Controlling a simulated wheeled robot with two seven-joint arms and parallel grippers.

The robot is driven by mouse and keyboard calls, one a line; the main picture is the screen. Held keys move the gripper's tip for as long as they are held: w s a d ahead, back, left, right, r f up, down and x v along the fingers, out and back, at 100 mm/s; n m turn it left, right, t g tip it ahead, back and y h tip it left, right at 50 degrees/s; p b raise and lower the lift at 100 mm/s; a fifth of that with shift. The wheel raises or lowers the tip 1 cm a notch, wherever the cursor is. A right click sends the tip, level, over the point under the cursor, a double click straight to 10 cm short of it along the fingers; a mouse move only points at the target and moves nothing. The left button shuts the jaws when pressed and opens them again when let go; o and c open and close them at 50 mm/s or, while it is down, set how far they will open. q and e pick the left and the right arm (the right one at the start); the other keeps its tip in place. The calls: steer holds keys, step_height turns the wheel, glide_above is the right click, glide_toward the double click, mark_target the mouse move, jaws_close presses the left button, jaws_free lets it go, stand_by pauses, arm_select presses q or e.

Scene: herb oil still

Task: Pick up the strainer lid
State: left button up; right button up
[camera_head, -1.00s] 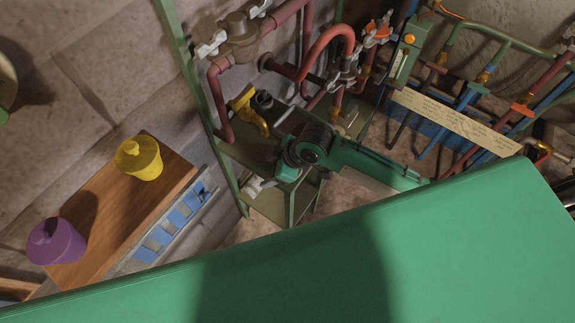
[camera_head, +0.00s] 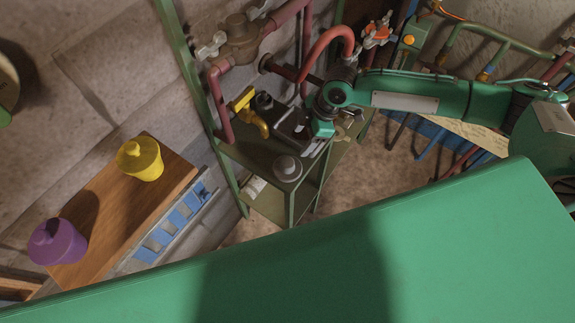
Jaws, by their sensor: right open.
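A small grey round lid with a knob, which looks like the strainer lid (camera_head: 287,168), lies on the front of the green metal shelf (camera_head: 255,155). My right gripper (camera_head: 316,149) hangs from the green arm that comes in from the right. It is open, over the shelf just behind and to the right of the grey lid, apart from it in the picture. My left gripper is not in view.
A yellow tap (camera_head: 250,111) and red pipes (camera_head: 222,105) stand close behind the shelf. A wooden board (camera_head: 120,215) at left holds a yellow pot (camera_head: 141,160) and a purple pot (camera_head: 57,242). My green body fills the front.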

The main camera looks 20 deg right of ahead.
steer(key=p, duration=0.1)
glide_above(288, 162)
steer(key=d, duration=0.2)
step_height(288, 162, down, 6)
steer(key=shift+r, duration=0.1)
steer(key=shift+s+a+f+p, duration=0.1)
steer(key=shift+a+f+p, duration=0.1)
steer(key=shift+f+p, duration=0.45)
steer(key=p+x, duration=0.1)
steer(key=x, duration=0.2)
steer(key=shift+s+d+f, duration=0.1)
steer(key=shift+s, duration=0.05)
steer(key=shift+f+p, duration=0.3)
steer(key=shift+f, duration=0.15)
steer(key=shift+r, duration=0.1)
steer(key=c, duration=1.4)
